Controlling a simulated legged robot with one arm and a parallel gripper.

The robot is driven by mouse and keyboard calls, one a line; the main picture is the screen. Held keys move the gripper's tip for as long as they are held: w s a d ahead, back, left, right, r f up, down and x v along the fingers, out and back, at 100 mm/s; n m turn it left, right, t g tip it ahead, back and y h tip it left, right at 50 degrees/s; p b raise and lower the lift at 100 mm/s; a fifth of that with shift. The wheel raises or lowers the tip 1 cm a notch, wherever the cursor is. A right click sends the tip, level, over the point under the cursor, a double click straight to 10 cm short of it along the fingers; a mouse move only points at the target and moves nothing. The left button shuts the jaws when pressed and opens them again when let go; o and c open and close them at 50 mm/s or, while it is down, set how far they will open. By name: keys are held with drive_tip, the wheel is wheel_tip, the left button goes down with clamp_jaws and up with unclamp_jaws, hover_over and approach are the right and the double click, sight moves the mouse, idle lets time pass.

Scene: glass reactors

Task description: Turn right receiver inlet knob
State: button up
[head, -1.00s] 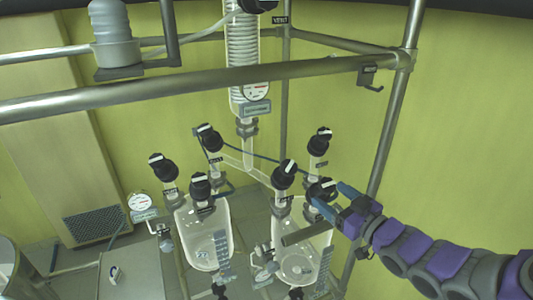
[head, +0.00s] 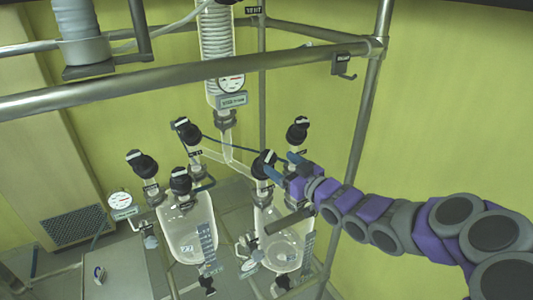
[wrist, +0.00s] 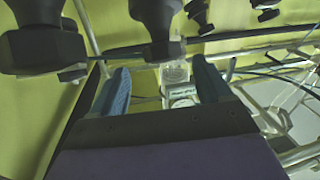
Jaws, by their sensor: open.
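The right glass receiver (head: 284,248) hangs at the lower middle of the head view. A black knob with a white mark (head: 264,162) stands above it, at its left; another black knob (head: 298,131) is higher and farther right. Their labels are too small to read. My gripper (head: 281,165) has its blue fingers apart, right beside the nearer knob, and covers part of the valves there. In the wrist view my open fingers (wrist: 160,80) point toward a black knob (wrist: 156,22), seen beyond the gap between the tips; nothing is between them.
The left receiver (head: 189,232) has black knobs around it (head: 180,180), (head: 142,164) and a pressure gauge (head: 120,200). A steel rail (head: 200,80) crosses above and a steel post (head: 365,100) stands behind my arm. A glass coil condenser (head: 217,50) hangs above.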

sight(265, 155)
drive_tip(key=x, duration=0.6)
drive_tip(key=shift+a+f+p, duration=0.1)
drive_tip(key=shift+a+p, duration=0.3)
drive_tip(key=shift+a, duration=0.15)
drive_tip(key=shift+w+a, duration=0.2)
drive_tip(key=shift+w, duration=0.25)
drive_tip(key=c, duration=1)
drive_tip(key=shift+o, duration=0.2)
drive_tip(key=m+t+h+b, duration=0.1)
drive_tip(key=b, duration=0.5)
drive_tip(key=shift+f+m, duration=0.2)
drive_tip(key=shift+m, duration=0.2)
